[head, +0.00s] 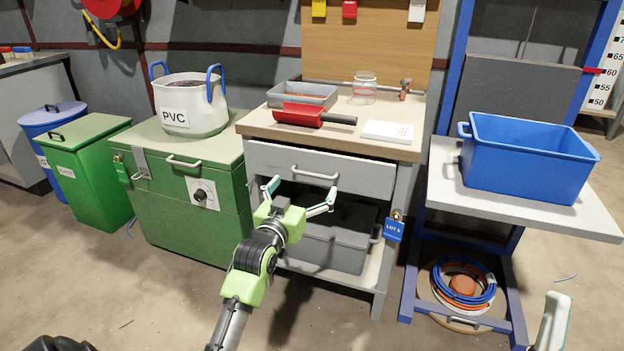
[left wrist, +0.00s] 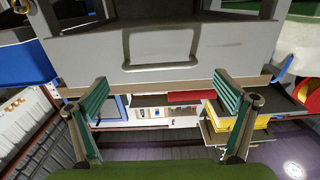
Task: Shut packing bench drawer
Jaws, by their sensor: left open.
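The packing bench drawer (head: 270,161) is a light grey front with a bar handle (head: 315,175), just under the bench top. I cannot tell whether a small gap remains behind the front. My left gripper (head: 301,196) is open and empty, in front of the drawer and just below the handle, its fingers spread to either side. In the left wrist view the scene looks upside down; the drawer front (left wrist: 205,48) and handle (left wrist: 160,66) lie ahead of the open fingers (left wrist: 160,112), apart from them. Part of my right gripper (head: 553,322) shows at the lower right edge.
The bench top (head: 255,124) holds a grey tray (head: 315,93), red scoop (head: 298,115), jar (head: 364,88) and white pad (head: 388,131). A grey bin (head: 325,248) sits below. A green chest (head: 190,233) stands left; a blue crate (head: 525,160) sits on a table right.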

